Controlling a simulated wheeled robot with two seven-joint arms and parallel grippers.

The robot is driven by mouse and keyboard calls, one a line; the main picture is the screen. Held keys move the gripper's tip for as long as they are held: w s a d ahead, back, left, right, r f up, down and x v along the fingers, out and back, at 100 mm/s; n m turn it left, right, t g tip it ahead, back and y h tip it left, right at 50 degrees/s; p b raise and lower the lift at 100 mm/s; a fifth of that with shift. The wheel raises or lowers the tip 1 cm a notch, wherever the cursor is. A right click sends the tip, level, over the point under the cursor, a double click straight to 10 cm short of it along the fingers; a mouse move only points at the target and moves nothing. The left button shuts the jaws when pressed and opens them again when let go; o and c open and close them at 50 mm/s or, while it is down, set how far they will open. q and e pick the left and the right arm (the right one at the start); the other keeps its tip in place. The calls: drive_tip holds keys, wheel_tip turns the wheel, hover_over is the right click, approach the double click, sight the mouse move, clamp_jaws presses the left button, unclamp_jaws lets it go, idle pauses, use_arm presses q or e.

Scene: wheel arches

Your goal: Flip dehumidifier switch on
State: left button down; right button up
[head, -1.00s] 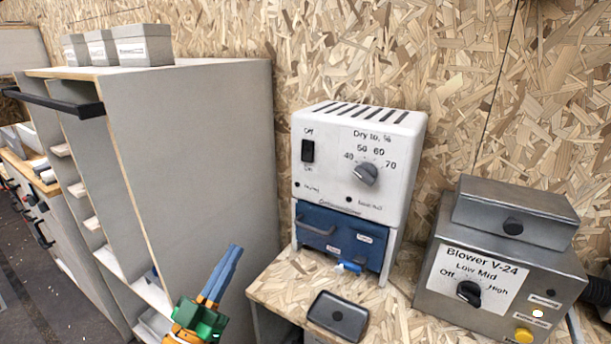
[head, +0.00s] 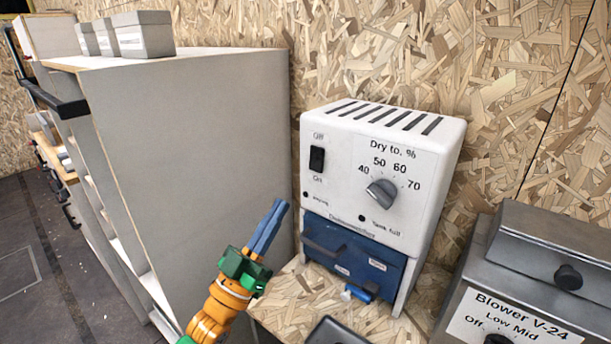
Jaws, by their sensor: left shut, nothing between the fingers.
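The dehumidifier (head: 340,210) is a white box with a blue drawer (head: 350,259) below, standing on a chipboard top. Its black rocker switch (head: 317,159) is at the upper left of the front panel, with "Off" above it and "On" below. Which way the rocker is tipped is too small to tell. A grey dial (head: 381,193) sits to the right of the switch. My left gripper (head: 276,212) has blue fingers, shut and empty, pointing up. In the picture it is below and left of the switch, apart from it. My right gripper is not in view.
A tall grey cabinet (head: 200,150) stands close on the left, with grey boxes (head: 143,36) on top. A grey blower control box (head: 535,275) is at the lower right. A dark tray (head: 338,332) lies on the chipboard top (head: 300,300) in front of the dehumidifier.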

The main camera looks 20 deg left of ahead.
sight(316, 164)
use_arm(q)
drive_tip(key=shift+w+d+r+p, duration=0.2)
drive_tip(key=shift+w+d+r, duration=0.25)
drive_tip(key=shift+w, duration=0.85)
drive_tip(key=shift+w+d+r+p, duration=0.2)
drive_tip(key=shift+w+d+r, duration=0.3)
drive_tip(key=shift+w, duration=0.75)
drive_tip(key=shift+w+d+r+p, duration=0.2)
drive_tip(key=shift+w+d+r, duration=0.25)
drive_tip(key=shift+w, duration=0.85)
